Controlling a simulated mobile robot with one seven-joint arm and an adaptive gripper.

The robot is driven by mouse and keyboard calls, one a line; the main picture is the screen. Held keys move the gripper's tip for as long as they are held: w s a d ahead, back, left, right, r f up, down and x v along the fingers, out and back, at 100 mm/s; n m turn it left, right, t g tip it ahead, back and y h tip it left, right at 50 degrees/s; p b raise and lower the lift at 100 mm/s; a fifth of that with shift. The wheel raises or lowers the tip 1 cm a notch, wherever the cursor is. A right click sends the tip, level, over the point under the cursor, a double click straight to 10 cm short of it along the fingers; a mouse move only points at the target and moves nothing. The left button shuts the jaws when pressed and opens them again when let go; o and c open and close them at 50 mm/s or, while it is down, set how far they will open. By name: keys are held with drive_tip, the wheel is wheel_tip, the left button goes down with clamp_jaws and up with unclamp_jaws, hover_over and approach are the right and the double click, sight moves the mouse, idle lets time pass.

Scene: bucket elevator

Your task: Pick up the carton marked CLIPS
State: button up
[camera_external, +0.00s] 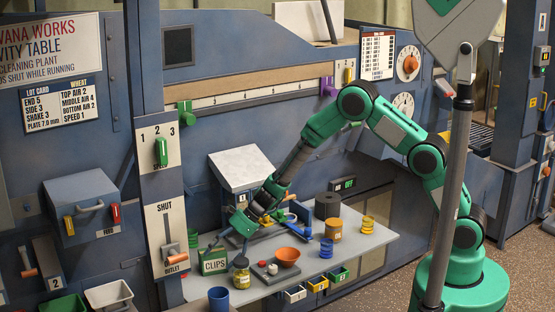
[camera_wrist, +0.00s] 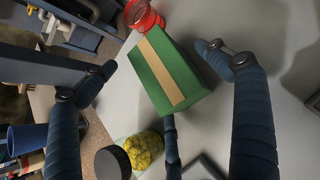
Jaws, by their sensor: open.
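The carton marked CLIPS (camera_external: 214,262) is green and stands near the left end of the grey worktop. In the wrist view a green carton with a tan strip (camera_wrist: 170,70) lies between my spread fingers; its lettering does not show there. My gripper (camera_external: 232,232) is open, above and slightly right of the carton in the external view. In the wrist view my gripper (camera_wrist: 155,72) has dark blue fingers on both sides of the carton, with visible gaps. Another dark finger-like part is just below the carton.
A jar with yellow contents (camera_external: 241,271) stands close right of the carton; it also shows in the wrist view (camera_wrist: 147,148).

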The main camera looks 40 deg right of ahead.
drive_tip(key=shift+x, duration=1.15)
drive_tip(key=c, duration=1.5)
drive_tip(key=shift+r, duration=0.1)
drive_tip(key=shift+r+p, duration=1.45)
drive_tip(key=shift+r, duration=3.5)
